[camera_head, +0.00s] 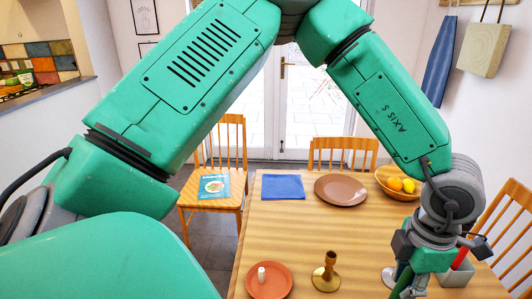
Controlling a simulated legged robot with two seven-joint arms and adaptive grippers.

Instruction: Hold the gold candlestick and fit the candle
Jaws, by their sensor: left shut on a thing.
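The gold candlestick (327,273) stands upright on the wooden table near the bottom of the view, its top free. A short white candle (262,275) stands on an orange-brown plate (270,285) left of it. My left gripper (408,284) is low on the right, apart from the candlestick. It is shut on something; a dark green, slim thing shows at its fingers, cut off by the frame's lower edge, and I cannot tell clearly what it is. My right gripper is out of view.
A grey container (457,274) with a red thing (460,257) and a silvery round thing (388,276) are close to my left gripper. Farther back are a blue cloth (283,187), a brown plate (341,190) and a fruit bowl (391,190). The table's middle is clear.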

